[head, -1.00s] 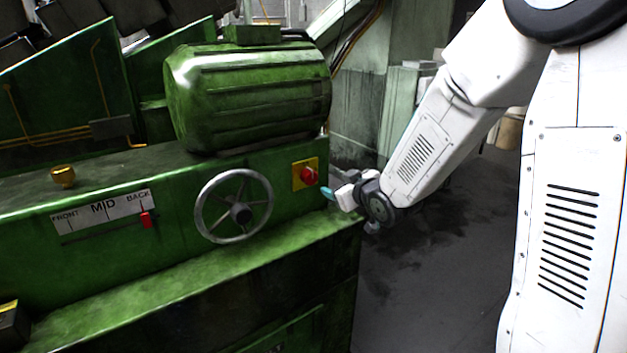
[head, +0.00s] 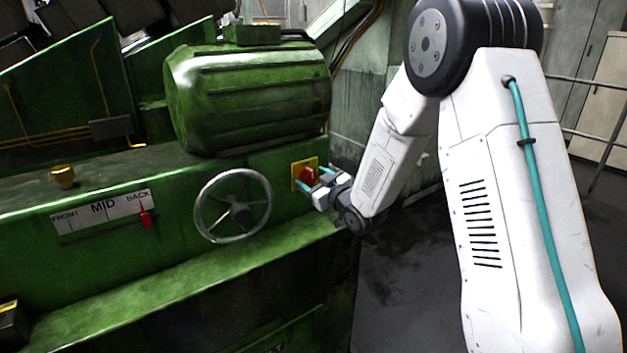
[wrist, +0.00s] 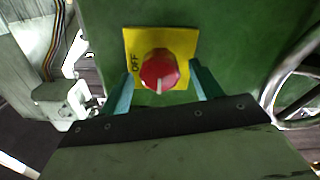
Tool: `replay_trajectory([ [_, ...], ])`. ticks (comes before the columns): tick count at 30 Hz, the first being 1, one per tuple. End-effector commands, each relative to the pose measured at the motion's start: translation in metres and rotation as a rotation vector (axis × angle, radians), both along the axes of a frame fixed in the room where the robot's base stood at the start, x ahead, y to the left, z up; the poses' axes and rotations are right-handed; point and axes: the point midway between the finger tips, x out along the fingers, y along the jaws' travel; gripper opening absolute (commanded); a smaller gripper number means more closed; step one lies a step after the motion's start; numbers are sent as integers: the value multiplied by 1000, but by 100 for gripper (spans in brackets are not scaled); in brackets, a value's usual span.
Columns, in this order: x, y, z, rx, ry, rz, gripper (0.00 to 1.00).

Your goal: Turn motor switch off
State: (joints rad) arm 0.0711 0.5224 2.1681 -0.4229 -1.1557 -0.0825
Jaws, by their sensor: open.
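The motor switch is a red rotary knob (head: 308,174) on a yellow plate (head: 297,169) on the green machine's front, right of the handwheel. In the wrist view the knob (wrist: 159,72) shows a pale mark near its lower edge, and "OFF" is written on the left of the yellow plate (wrist: 183,40). My gripper (head: 314,180) is at the switch. In the wrist view its two teal fingers (wrist: 160,88) are open, one on each side of the knob, with a visible gap on both sides. I cannot tell how deep the fingertips reach around it.
A metal handwheel (head: 234,206) is left of the switch, and also shows at the right of the wrist view (wrist: 300,88). A green motor (head: 248,95) sits above. A red slider (head: 146,215) is by the FRONT-MID-BACK scale. A ledge (head: 190,285) runs below.

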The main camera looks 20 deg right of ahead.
Motion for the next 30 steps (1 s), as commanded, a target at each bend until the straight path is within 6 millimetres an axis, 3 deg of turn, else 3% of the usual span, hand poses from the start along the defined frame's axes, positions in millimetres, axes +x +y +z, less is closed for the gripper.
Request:
replay_trajectory([
  [8,2,1,0,0,1,0,64],
  [12,2,1,0,0,1,0,25],
  [13,2,1,0,0,1,0,19],
  [22,2,1,0,20,8,1,19],
  [30,2,0,0,145,48,0,19],
])
